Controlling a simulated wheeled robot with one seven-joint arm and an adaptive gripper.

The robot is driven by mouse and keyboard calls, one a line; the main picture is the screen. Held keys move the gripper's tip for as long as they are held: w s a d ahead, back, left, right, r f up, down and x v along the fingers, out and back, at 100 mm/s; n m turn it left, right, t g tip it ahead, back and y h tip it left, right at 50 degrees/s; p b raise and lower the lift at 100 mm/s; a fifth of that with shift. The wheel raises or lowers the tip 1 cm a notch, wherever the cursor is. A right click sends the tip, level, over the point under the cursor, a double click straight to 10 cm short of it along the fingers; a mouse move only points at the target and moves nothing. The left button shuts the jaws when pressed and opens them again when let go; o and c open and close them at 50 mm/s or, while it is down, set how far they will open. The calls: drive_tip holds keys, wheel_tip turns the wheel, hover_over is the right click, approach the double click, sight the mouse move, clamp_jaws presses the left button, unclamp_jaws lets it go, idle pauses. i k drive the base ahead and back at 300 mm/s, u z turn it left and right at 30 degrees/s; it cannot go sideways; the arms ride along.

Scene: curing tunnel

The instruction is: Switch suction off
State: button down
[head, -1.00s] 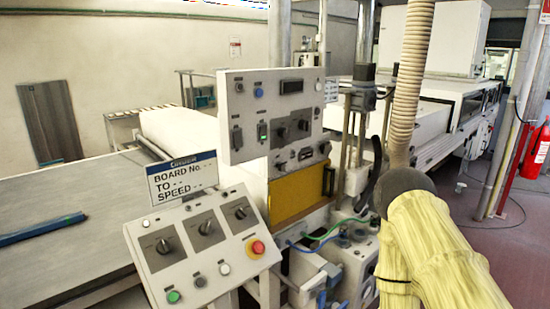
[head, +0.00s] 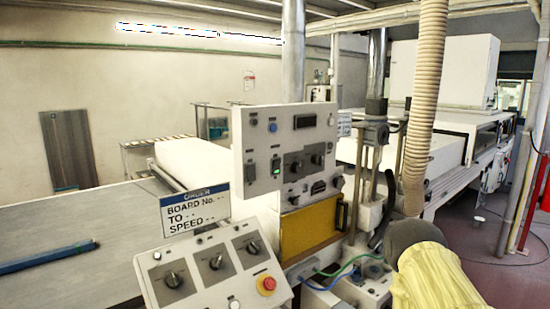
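An upright white control panel (head: 262,185) stands near the middle of the head view. It carries a lit green rocker switch (head: 276,166), a dark switch (head: 250,170) to its left, a blue button (head: 273,127), a dark display (head: 305,121) and black rotary knobs (head: 296,167). I cannot read its labels, so I cannot tell which control is for suction. A sloped console (head: 205,292) in front has several rotary knobs and a red emergency stop button (head: 266,284). My yellow-covered arm shows at the lower right, apart from the panel in the picture. My gripper is not in view.
An order sign (head: 195,210) stands behind the sloped console. A yellow panel (head: 308,229) sits below the upright panel. A ribbed hose (head: 425,100) hangs at right of centre. Green and blue tubes (head: 335,272) run low between console and arm. Open floor (head: 490,245) lies at right.

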sight(276, 163)
drive_tip(key=z, duration=1.45)
drive_tip(key=i, duration=2)
drive_tip(key=u, duration=2.85)
